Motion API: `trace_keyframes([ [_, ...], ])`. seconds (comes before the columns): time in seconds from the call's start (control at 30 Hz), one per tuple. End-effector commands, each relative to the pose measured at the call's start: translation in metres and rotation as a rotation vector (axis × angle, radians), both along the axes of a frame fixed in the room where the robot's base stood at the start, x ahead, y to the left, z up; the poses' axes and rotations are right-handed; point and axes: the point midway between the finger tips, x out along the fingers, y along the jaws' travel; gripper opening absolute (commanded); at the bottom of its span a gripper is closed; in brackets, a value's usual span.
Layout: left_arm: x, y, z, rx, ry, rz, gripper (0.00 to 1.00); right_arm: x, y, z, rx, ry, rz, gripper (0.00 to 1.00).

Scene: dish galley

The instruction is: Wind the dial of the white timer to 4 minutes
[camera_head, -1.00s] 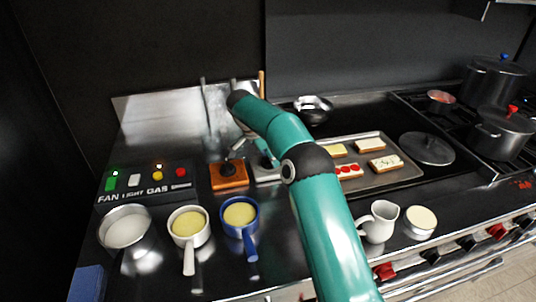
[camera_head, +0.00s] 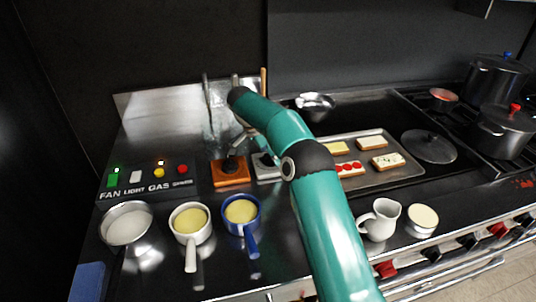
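The white timer (camera_head: 266,174) stands on the steel counter, just right of an orange timer (camera_head: 231,176). Its dark dial is partly visible, and my arm covers its right side. The teal arm comes in from the lower right and bends over the timers; I take it as my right arm. Its grey gripper (camera_head: 243,138) shows only in part, above and between the two timers, apart from the white timer's dial as far as I can see. Whether its fingers are open or shut is unclear. The dial's reading is too small to tell. My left gripper is not in view.
A switch panel (camera_head: 150,181) is at left. A steel pan (camera_head: 127,226), a white pot (camera_head: 190,224) and a blue pot (camera_head: 241,213) stand in front. A tray (camera_head: 400,177) of toasts and a white jug (camera_head: 380,220) are right of the arm.

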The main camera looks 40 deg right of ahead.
Motion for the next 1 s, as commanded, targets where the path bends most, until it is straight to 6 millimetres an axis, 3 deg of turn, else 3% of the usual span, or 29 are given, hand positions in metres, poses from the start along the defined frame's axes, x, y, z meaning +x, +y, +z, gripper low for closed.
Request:
trace_keyframes([
  [0.5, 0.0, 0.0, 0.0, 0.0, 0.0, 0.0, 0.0, 0.008, 0.025, 0.06, 0.0, -0.003, 0.001, 0.75],
  [1.0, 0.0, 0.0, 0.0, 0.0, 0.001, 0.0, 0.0, 0.008, 0.028, 0.066, 0.002, -0.002, 0.002, 0.75],
])
